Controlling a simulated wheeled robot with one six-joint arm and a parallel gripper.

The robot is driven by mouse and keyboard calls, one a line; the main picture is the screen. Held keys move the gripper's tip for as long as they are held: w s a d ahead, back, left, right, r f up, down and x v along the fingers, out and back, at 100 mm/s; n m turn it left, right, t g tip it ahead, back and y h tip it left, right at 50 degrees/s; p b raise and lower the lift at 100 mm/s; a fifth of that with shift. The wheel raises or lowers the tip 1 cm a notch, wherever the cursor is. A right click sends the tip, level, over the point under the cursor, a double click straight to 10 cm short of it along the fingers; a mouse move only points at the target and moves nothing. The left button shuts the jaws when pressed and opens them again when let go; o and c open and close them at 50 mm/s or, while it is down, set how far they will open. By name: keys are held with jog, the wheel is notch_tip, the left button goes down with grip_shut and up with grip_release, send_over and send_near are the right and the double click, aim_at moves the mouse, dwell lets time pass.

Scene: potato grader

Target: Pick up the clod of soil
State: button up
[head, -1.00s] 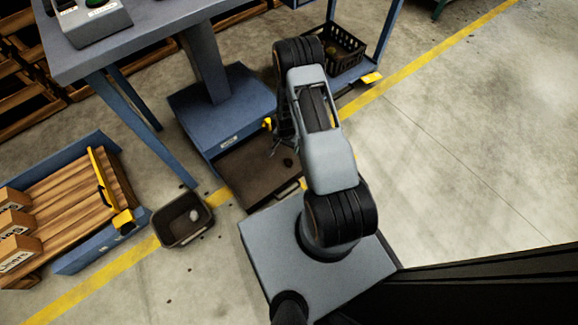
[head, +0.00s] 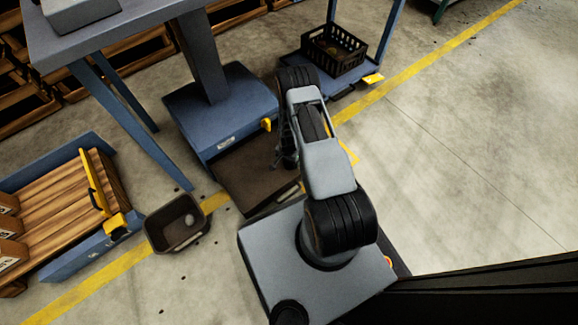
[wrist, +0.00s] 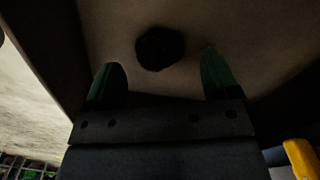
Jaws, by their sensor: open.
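The clod of soil (wrist: 160,48) is a dark, rounded lump. In the wrist view it lies on a brown surface, ahead of my gripper (wrist: 162,75) and roughly between the lines of its two fingers. The green-tipped fingers are apart, with nothing between them. In the head view my gripper (head: 287,160) is low over the brown tray (head: 245,185) at the foot of the blue machine, mostly hidden by my arm. I cannot make out the clod in the head view.
A dark bin (head: 160,238) with a pale lump in it stands left of the tray. A black crate (head: 345,62) sits on a blue platform behind. The blue machine base (head: 225,110) borders the tray. Open floor lies to the right.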

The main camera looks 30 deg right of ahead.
notch_tip(320, 180, down, 3)
jog(key=shift+r+b, duration=0.15)
jog(key=shift+b, duration=0.25)
jog(key=shift+r, duration=0.1)
jog(key=c, duration=1)
jog(key=shift+r, duration=0.1)
